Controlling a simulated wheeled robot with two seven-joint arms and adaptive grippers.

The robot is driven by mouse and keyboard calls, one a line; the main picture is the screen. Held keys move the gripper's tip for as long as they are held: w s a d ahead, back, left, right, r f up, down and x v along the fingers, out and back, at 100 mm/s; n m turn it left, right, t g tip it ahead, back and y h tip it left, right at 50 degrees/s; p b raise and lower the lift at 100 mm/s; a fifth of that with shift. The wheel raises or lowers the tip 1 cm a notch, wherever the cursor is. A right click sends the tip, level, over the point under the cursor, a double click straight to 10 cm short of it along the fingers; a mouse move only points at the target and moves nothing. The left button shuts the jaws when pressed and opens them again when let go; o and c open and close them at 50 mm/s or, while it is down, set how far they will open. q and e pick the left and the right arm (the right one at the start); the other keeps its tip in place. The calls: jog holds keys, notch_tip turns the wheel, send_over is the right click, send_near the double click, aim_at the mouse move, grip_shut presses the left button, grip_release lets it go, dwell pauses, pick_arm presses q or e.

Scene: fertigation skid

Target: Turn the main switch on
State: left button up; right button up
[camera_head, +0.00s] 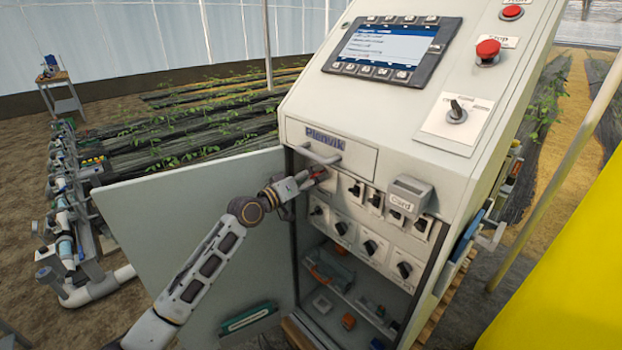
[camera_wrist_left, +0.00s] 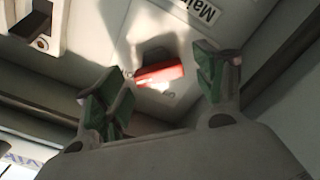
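The main switch (camera_wrist_left: 160,75) has a red handle on a pale plate labelled "Main" in the left wrist view. In the head view its red part (camera_head: 319,172) shows at the upper left of the open cabinet, partly hidden by my gripper. My left gripper (camera_head: 303,183) is at the switch. In the left wrist view my left gripper (camera_wrist_left: 165,90) has its green-padded fingers spread on either side of the red handle, with gaps showing, so it is open. I cannot tell how deep the fingers reach around the handle. My right gripper is not in view.
The grey cabinet door (camera_head: 200,230) stands open to the left behind my arm. A drawer handle (camera_head: 312,154) sits just above the switch. Several black rotary switches (camera_head: 370,247) and a "Card" box (camera_head: 408,194) are to the right. A red stop button (camera_head: 487,50) is higher up.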

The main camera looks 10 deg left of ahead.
pick_arm(q)
jog(key=shift+s+a, duration=0.1)
jog(key=shift+s, duration=0.05)
jog(key=v, duration=1.1)
jog(key=shift+s, duration=0.25)
dwell(0.5)
jog(key=shift+a, duration=0.15)
dwell(0.4)
